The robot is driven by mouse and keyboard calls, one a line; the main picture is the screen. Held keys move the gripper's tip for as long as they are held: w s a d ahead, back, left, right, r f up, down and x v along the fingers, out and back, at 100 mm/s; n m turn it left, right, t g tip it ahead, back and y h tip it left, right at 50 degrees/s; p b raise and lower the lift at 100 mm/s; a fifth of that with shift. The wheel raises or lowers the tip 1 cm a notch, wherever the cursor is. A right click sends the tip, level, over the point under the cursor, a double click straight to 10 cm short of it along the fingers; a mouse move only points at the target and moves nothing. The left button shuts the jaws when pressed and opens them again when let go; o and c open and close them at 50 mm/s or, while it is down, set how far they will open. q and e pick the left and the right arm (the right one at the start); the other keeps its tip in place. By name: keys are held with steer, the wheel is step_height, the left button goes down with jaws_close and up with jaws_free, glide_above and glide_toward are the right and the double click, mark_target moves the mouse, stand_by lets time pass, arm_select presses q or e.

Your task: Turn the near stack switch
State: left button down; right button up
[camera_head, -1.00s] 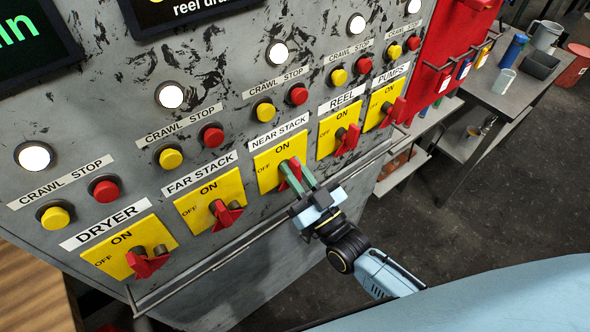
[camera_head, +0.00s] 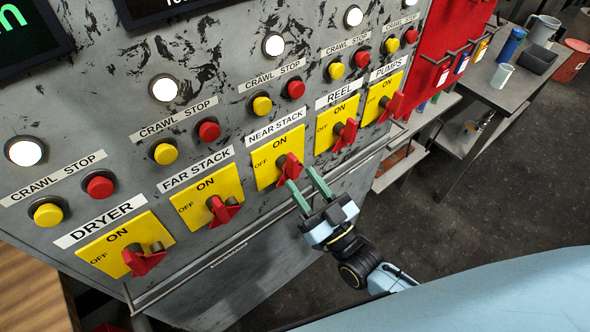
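The near stack switch (camera_head: 288,167) is a red handle on a yellow plate (camera_head: 265,172) marked ON and OFF, under the NEAR STACK label (camera_head: 276,136). Its handle points down and right, much like the neighbouring handles; its exact angle is hard to tell. My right gripper (camera_head: 300,176) is open, its two green fingers spread apart, just below and right of the handle. The left fingertip overlaps the handle's lower edge in the picture; I cannot tell if they touch. Nothing is held. My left gripper is not in view.
The far stack switch (camera_head: 222,211) and dryer switch (camera_head: 144,260) are to the left; the reel switch (camera_head: 346,133) and pumps switch (camera_head: 392,106) are to the right. A metal rail (camera_head: 222,259) runs below the plates. A grey table (camera_head: 497,90) stands at right.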

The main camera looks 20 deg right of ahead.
steer(key=b+v, duration=0.1)
steer(key=v, duration=0.8)
steer(key=shift+w, duration=0.1)
steer(key=s+d+f+g+h+b, duration=0.25)
steer(key=f+g, duration=0.25)
steer(key=f, duration=1.1)
steer(key=s+d+f+g+h+b, duration=0.1)
steer(key=s+d+f+g+h, duration=0.3)
steer(key=f, duration=1.2)
steer(key=s+d+f+m+g+h+b, duration=0.1)
steer(key=s+f+g+b, duration=0.1)
steer(key=s+f+g, duration=0.9)
steer(key=s+f, duration=0.6)
steer(key=s, duration=0.4)
steer(key=shift+s+d+f, duration=0.2)
steer(key=shift+f, duration=0.2)
